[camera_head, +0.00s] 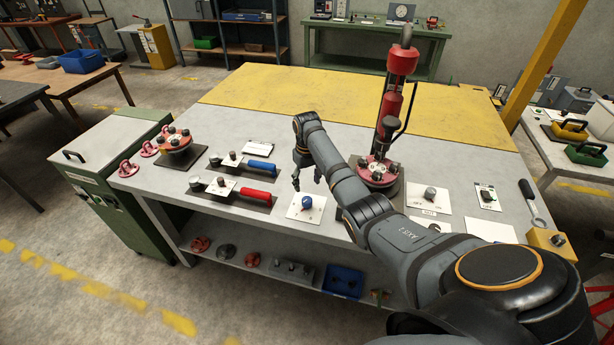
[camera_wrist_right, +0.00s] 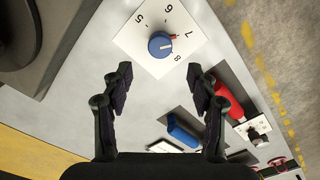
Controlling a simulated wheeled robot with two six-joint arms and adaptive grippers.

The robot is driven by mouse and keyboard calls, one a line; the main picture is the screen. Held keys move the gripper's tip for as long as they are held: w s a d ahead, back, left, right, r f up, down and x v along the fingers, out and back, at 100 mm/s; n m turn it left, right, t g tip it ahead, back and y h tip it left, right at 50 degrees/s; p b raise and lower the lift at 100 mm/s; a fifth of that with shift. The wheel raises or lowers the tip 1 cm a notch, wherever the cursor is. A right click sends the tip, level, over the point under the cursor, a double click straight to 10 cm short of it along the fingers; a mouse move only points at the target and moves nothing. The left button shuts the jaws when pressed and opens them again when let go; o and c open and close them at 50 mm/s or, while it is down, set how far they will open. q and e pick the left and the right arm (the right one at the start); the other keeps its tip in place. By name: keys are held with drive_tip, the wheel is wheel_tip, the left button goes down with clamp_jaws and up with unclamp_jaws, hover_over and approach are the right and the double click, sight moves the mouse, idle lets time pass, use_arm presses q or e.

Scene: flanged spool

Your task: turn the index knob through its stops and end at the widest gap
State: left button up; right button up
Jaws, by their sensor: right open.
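A blue knob (camera_head: 307,201) sits on a white square plate (camera_head: 294,212) near the table's front edge. The right wrist view shows this blue knob (camera_wrist_right: 160,45) from above, with the numbers 5, 6, 7 and 8 around it on the plate (camera_wrist_right: 137,42). A small red mark at the knob's edge lies close to the 7. My right gripper (camera_head: 307,181) is open and empty above and behind the knob. In the wrist view its two fingers (camera_wrist_right: 160,76) are spread apart, with the knob just beyond their tips, not between them. My left gripper is not in view.
A red-handled tool (camera_head: 255,195) and a blue-handled tool (camera_head: 261,165) lie left of the knob. A tall red device (camera_head: 388,118) stands behind my right arm. A grey knob on a white plate (camera_head: 430,205) is farther right. The yellow back area is clear.

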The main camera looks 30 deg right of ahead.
wheel_tip(320, 180, up, 3)
drive_tip(key=shift+r, duration=0.1)
idle(0.5)
